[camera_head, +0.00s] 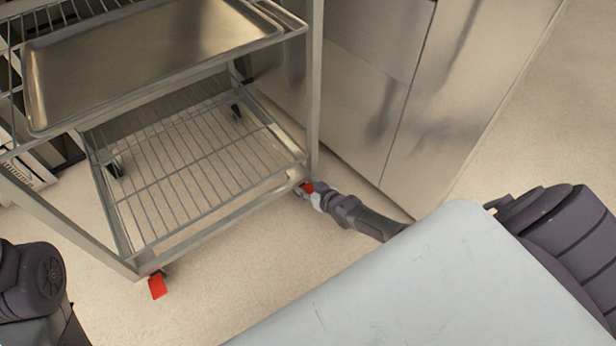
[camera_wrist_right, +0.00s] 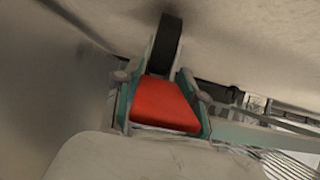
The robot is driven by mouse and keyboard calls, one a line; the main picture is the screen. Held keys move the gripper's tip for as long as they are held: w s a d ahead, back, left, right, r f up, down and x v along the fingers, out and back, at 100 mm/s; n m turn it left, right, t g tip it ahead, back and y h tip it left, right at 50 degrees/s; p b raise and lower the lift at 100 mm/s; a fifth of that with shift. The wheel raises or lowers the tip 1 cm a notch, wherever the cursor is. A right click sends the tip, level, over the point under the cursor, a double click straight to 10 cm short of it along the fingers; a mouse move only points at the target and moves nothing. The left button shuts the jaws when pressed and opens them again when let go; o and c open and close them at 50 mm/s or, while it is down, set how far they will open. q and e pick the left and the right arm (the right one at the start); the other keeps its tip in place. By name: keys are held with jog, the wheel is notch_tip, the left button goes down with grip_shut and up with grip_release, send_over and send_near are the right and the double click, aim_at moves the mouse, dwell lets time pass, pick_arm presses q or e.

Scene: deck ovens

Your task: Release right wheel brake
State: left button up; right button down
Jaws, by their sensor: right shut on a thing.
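A wheeled wire rack trolley (camera_head: 215,215) stands on the floor at the left in the head view. My right gripper (camera_head: 304,188) is low at its near right corner, shut on the red brake pedal (camera_head: 308,187) of the right wheel. In the right wrist view the red brake pedal (camera_wrist_right: 165,103) sits between the two fingers, with the dark wheel (camera_wrist_right: 167,45) behind it. Another red brake pedal (camera_head: 157,286) shows at the near left corner and hangs tilted down. My left gripper is not in view; only part of my left arm shows at the lower left.
A metal tray (camera_head: 45,95) lies on the trolley's upper shelf. Steel cabinet fronts (camera_head: 365,100) stand close behind and right of the trolley. The floor (camera_head: 230,270) in front of the trolley is clear.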

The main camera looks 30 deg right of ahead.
jog(key=c, duration=0.6)
grip_release()
jog(key=shift+c, duration=0.2)
jog(key=shift+s+r, duration=0.25)
jog(key=shift+s, duration=0.25)
jog(key=v, duration=1)
jog(key=shift+s+r, duration=0.3)
jog(key=shift+d, duration=0.1)
